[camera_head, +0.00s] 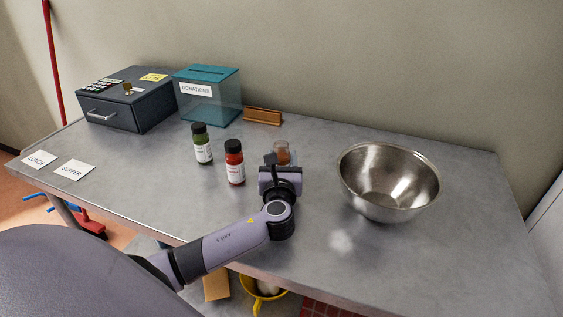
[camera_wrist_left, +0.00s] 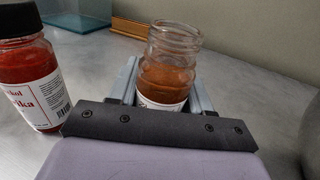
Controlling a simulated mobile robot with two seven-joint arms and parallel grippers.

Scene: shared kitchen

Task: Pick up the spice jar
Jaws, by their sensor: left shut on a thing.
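The spice jar (camera_head: 282,150) is an open clear glass jar, partly filled with orange-brown spice. In the head view my left gripper (camera_head: 278,163) hides its lower part. In the left wrist view the jar (camera_wrist_left: 168,70) stands between the two grey fingers of my left gripper (camera_wrist_left: 164,88), which is shut on it. The label at its lower part is mostly hidden behind the gripper body. I cannot tell whether the jar touches the table. My right gripper is not in view.
A red paprika jar (camera_head: 235,163) with a black cap stands just left of the gripper, with a green jar (camera_head: 201,145) beyond it. A steel bowl (camera_head: 388,207) stands to the right. A donations box (camera_head: 222,105), dark cash box (camera_head: 128,112) and wooden holder (camera_head: 262,117) stand behind.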

